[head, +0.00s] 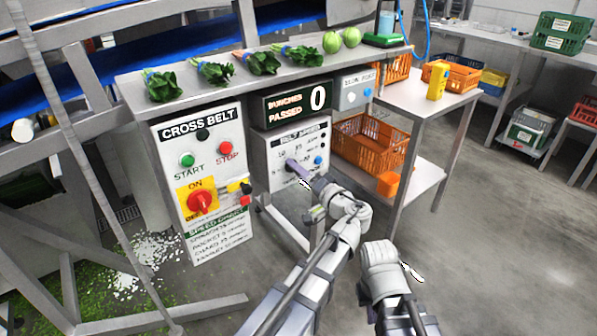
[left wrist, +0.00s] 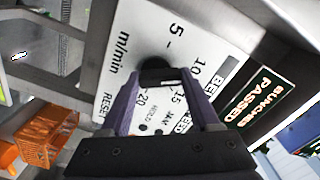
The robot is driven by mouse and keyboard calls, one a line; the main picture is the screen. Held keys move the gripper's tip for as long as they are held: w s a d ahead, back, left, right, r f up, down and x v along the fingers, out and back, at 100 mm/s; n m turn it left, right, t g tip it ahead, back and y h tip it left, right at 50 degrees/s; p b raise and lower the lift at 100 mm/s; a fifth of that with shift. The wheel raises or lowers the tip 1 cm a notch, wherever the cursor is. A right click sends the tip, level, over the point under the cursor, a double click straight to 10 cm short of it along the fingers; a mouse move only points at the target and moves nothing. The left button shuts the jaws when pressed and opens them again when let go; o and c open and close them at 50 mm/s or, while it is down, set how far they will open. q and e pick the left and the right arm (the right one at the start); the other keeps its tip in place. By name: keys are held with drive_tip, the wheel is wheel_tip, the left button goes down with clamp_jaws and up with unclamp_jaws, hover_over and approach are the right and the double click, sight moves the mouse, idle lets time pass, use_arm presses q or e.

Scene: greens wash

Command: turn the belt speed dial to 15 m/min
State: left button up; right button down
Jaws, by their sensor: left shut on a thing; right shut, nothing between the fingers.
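The belt speed dial (left wrist: 155,66) is a dark round knob on a white panel (left wrist: 130,45) marked 5, 10, 15 and 20, with "m/min" beside it. In the head view the panel (head: 281,180) stands below the bunch counter. My left gripper (head: 293,166) reaches the panel and is shut on the dial; its two fingers (left wrist: 157,84) lie either side of the knob in the left wrist view. The fingers partly cover the scale, and I cannot read the dial's setting. My right gripper (head: 380,255) is shut and empty, low in front, away from the panel; its fingertips are unclear.
A cross belt control box (head: 203,160) with buttons and a red switch stands left of the panel. The counter (head: 297,104) reads 0. Bunched greens lie on the steel shelf (head: 225,92) above. An orange crate (head: 370,142) sits to the right.

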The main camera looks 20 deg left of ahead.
use_arm(q)
drive_tip(key=c, duration=0.4)
drive_tip(key=m, duration=1.1)
drive_tip(key=shift+w+d+m, duration=0.1)
drive_tip(key=shift+w+m, duration=0.05)
drive_tip(key=shift+m, duration=0.25)
idle(0.3)
drive_tip(key=o, duration=1.4)
